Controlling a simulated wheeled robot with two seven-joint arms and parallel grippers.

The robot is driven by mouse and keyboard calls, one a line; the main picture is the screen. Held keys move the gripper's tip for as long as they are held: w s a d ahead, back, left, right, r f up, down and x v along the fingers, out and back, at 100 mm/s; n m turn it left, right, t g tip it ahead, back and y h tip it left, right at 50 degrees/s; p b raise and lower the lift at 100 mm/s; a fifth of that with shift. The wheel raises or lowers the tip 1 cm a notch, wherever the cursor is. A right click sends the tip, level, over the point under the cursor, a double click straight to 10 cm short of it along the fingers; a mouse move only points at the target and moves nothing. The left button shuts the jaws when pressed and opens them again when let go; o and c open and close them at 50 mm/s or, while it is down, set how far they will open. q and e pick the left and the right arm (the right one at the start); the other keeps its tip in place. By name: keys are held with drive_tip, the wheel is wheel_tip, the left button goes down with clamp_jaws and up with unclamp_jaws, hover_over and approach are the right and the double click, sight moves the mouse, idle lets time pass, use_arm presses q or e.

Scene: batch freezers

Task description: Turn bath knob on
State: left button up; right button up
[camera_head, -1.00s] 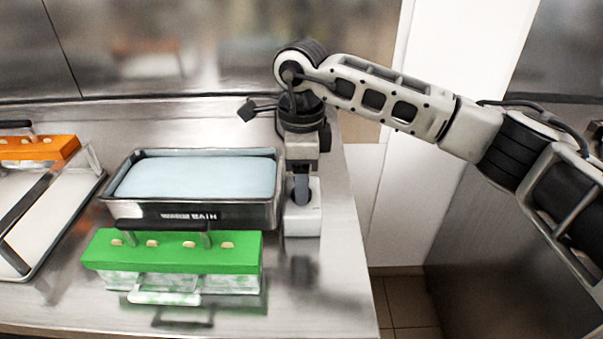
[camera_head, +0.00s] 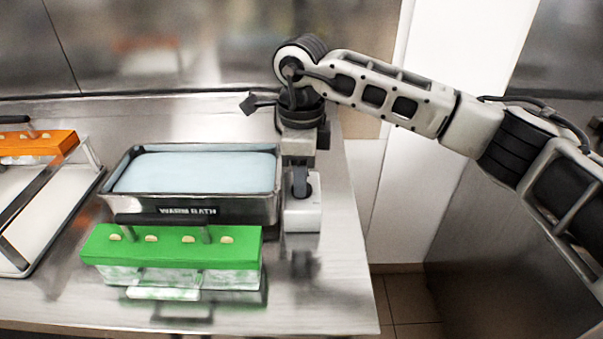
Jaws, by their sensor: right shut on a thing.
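The warm bath (camera_head: 190,211) is a dark-rimmed metal basin filled with pale blue liquid, standing on the steel counter. A white box (camera_head: 303,217) is at its right side. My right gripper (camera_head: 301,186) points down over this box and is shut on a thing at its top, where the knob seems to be. The fingers and the gripper body hide most of the knob, so its angle cannot be read. My left gripper is out of view.
A green mould holder (camera_head: 172,249) with several pale sticks stands in front of the bath. At the left, an orange holder (camera_head: 38,145) sits by a white tray (camera_head: 55,205). The counter's right edge (camera_head: 362,240) drops to the floor. Counter front right is clear.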

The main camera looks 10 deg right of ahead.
drive_tip(key=m+b, duration=0.1)
drive_tip(key=m, duration=0.2)
drive_tip(key=shift+f+b, duration=0.1)
drive_tip(key=shift+b, duration=0.25)
drive_tip(key=m+b, duration=0.1)
drive_tip(key=m, duration=0.3)
drive_tip(key=shift+m+b, duration=0.7)
drive_tip(key=shift+m, duration=0.6)
drive_tip(key=m, duration=0.2)
drive_tip(key=shift+m+b, duration=0.7)
drive_tip(key=shift+m, duration=0.8)
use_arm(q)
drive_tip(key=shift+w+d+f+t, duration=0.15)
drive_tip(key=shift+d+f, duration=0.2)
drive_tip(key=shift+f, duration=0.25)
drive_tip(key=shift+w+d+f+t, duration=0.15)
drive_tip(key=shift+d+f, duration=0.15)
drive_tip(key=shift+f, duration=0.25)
use_arm(e)
drive_tip(key=shift+m, duration=1.1)
drive_tip(key=shift+r, duration=0.2)
